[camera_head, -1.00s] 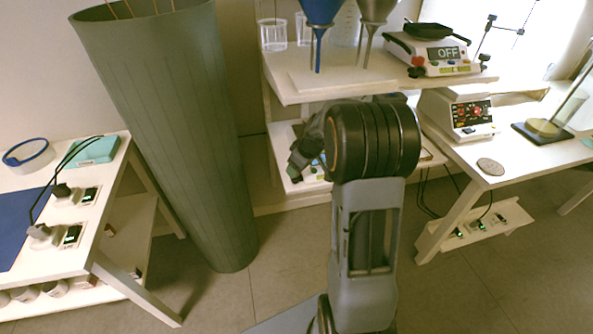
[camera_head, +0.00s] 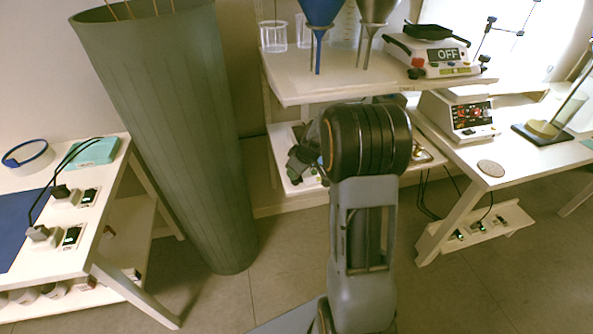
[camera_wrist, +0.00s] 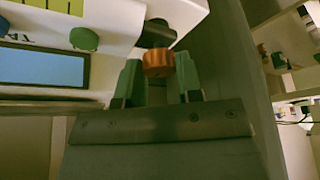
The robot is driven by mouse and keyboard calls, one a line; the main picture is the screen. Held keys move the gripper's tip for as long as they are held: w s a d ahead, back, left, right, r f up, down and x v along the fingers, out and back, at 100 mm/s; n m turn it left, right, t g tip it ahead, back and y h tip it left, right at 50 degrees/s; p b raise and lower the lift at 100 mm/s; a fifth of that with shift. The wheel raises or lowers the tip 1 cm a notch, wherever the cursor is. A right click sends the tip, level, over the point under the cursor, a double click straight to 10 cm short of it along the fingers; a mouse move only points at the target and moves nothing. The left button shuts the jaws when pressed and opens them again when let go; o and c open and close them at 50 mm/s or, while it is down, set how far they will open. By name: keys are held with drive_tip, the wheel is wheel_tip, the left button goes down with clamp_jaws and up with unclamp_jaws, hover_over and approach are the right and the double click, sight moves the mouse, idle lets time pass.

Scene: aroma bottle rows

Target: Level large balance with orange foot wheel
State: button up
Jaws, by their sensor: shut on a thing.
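In the wrist view the white balance (camera_wrist: 122,20) fills the upper left, with a blue display (camera_wrist: 45,67) and a green knob (camera_wrist: 84,39) on its front. The orange foot wheel (camera_wrist: 158,61) sits under its near right corner, beside a dark foot. My gripper (camera_wrist: 160,76) has its two green fingers on either side of the orange wheel, shut on it. In the head view my arm hides the gripper and the wheel, over the lower shelf (camera_head: 283,185). I cannot read whether the balance is level.
A tall green-grey bin (camera_head: 165,130) stands to the left. A side table (camera_head: 540,155) is at the right. Floor shows between them.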

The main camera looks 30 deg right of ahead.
drive_tip(key=shift+c, duration=1)
